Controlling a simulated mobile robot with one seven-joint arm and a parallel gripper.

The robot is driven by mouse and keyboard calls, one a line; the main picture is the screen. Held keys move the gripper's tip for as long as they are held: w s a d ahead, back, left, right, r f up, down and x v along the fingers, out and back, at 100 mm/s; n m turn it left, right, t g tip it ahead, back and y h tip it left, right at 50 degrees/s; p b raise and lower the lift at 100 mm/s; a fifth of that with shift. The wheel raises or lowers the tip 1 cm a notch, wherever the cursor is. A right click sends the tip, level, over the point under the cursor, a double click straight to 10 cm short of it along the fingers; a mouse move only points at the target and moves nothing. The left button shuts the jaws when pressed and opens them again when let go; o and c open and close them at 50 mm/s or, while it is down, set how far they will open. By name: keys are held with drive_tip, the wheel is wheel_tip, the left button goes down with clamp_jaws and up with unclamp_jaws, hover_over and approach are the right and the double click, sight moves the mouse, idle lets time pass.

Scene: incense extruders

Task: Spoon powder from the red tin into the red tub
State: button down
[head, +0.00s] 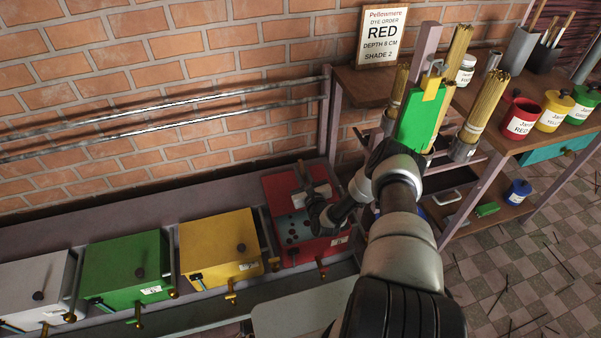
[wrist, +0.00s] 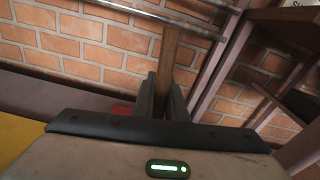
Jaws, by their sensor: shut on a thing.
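My gripper (head: 307,181) is over the red tub (head: 283,190), the rightmost box in the row along the wall. In the wrist view its two fingers (wrist: 164,92) are shut on a flat wooden handle (wrist: 167,52), which I take for the spoon's. The handle sticks out past the fingertips. The spoon's bowl and any powder in it are not visible. The tub's top shows a pale surface with dark round spots, partly covered by my arm. The red tin (head: 522,122), with a white label, stands on the wooden bench at right, away from the gripper.
Yellow (head: 554,112) and green (head: 584,105) tins stand beside the red tin. Yellow (head: 215,245), green (head: 125,268) and white (head: 35,282) boxes stand left of the tub. Incense bundles (head: 484,108) and an order sign (head: 382,37) are on the bench. Metal rails (head: 160,113) run along the wall.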

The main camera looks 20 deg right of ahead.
wheel_tip(320, 180, up, 8)
drive_tip(key=p, duration=0.4)
drive_tip(key=shift+f, duration=0.1)
idle(0.5)
